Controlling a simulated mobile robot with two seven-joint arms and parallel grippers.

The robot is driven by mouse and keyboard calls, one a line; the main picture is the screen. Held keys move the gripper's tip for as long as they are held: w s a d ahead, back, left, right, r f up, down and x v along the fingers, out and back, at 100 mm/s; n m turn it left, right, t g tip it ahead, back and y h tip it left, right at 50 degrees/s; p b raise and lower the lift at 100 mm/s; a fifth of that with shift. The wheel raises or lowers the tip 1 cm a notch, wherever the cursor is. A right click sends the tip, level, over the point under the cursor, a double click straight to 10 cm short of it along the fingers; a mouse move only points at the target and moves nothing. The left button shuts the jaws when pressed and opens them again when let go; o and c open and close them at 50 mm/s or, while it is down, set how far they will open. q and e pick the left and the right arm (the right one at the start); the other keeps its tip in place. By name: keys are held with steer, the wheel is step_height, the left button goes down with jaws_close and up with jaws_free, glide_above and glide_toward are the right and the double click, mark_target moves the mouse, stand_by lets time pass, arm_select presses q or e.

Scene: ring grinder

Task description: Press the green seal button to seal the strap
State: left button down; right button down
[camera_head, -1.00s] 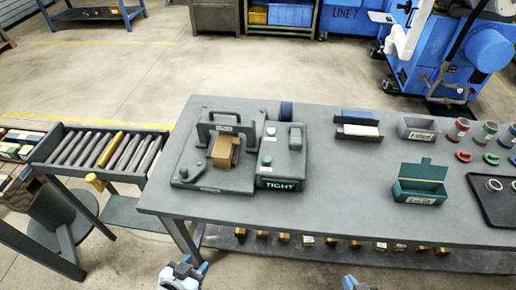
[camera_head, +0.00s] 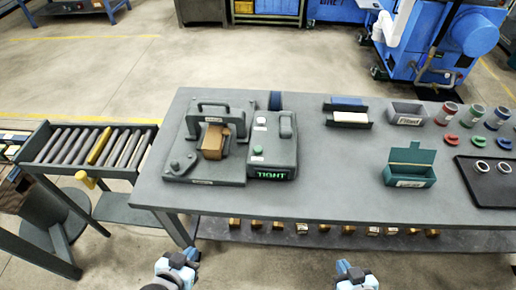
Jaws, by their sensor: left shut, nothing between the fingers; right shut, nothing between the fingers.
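The strapping machine (camera_head: 178,160) stands on the left part of the grey table, with a brown box (camera_head: 213,142) under its arch. Beside it on the right is a grey control unit (camera_head: 285,152). It has a green button (camera_head: 258,150), a white button (camera_head: 261,121) and a display (camera_head: 271,174) reading "TIGHT". A strap around the box is too small to make out. My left gripper (camera_head: 176,270) is shut and empty, below the table's front edge. My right gripper (camera_head: 352,274) is shut and empty, also in front of the table, further right. Both are apart from the control unit.
A roller conveyor (camera_head: 66,147) with a yellow roller stands left of the table (camera_head: 330,180). To the right on the table are a green open box (camera_head: 410,168), a grey bin (camera_head: 407,113), colored rings and a dark tray (camera_head: 496,190). The table's middle is clear.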

arm_select(q)
steer(key=shift+s+f, duration=0.15)
steer(key=shift+s, duration=0.25)
steer(key=shift+w, duration=0.25)
steer(key=shift+w+r, duration=0.2)
steer(key=shift+w, duration=0.05)
steer(key=shift+s+f, duration=0.2)
steer(key=shift+s, duration=0.2)
